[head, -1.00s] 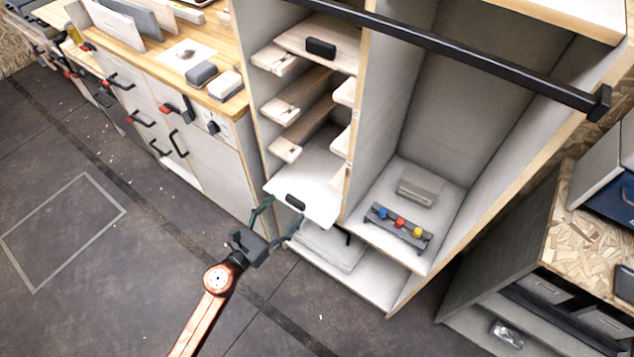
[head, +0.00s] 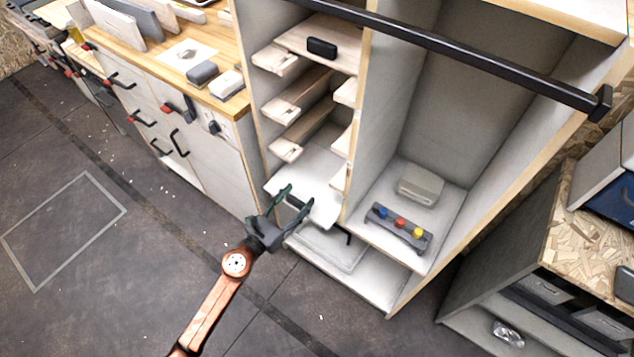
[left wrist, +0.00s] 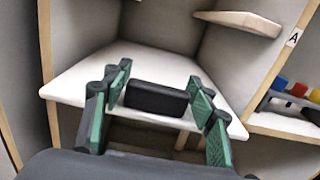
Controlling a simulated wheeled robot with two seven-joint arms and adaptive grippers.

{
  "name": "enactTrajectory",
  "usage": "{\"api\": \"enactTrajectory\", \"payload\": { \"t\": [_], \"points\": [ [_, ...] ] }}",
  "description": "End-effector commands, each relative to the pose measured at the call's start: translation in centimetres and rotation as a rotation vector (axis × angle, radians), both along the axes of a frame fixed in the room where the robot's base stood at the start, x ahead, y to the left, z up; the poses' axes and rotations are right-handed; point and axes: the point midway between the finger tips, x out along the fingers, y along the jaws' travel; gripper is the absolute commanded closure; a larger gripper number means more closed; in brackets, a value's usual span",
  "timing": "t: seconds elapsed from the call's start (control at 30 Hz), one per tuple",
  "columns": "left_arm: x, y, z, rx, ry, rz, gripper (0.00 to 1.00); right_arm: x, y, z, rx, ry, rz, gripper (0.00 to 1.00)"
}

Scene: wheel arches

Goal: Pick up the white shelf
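The white shelf (head: 318,169) lies in the lower part of the narrow left bay of the cabinet, its front edge sticking out a little. It also shows in the left wrist view (left wrist: 165,62). A black handle block (left wrist: 157,98) sits at its front edge. My left gripper (head: 300,197) is open at this front edge. In the left wrist view its green-padded fingers (left wrist: 160,103) stand on either side of the black handle, with gaps on both sides. In the head view the fingers partly hide the handle. My right gripper is not in view.
Above are wooden rails and a wooden shelf with a black handle (head: 321,47). The right bay holds a grey box (head: 420,183) and a rack with coloured knobs (head: 398,228). A black bar (head: 470,55) crosses the cabinet front. The floor at left is clear.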

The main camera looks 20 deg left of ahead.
Motion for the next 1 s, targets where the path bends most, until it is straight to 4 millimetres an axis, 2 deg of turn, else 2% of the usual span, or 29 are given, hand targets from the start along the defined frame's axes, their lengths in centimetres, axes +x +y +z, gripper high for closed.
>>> {"api": "enactTrajectory", "payload": {
  "t": [0.07,0.53,1.0],
  "points": [
    [-0.01,0.0,0.0,0.0,0.0,0.0,0.54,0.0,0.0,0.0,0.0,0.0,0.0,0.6],
    [-0.01,0.03,0.0,0.0,0.0,0.0,0.87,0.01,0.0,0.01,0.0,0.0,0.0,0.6],
    [0.0,0.04,0.67,0.0,-0.004,0.001,0.87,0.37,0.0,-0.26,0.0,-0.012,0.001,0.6]
  ]
}}
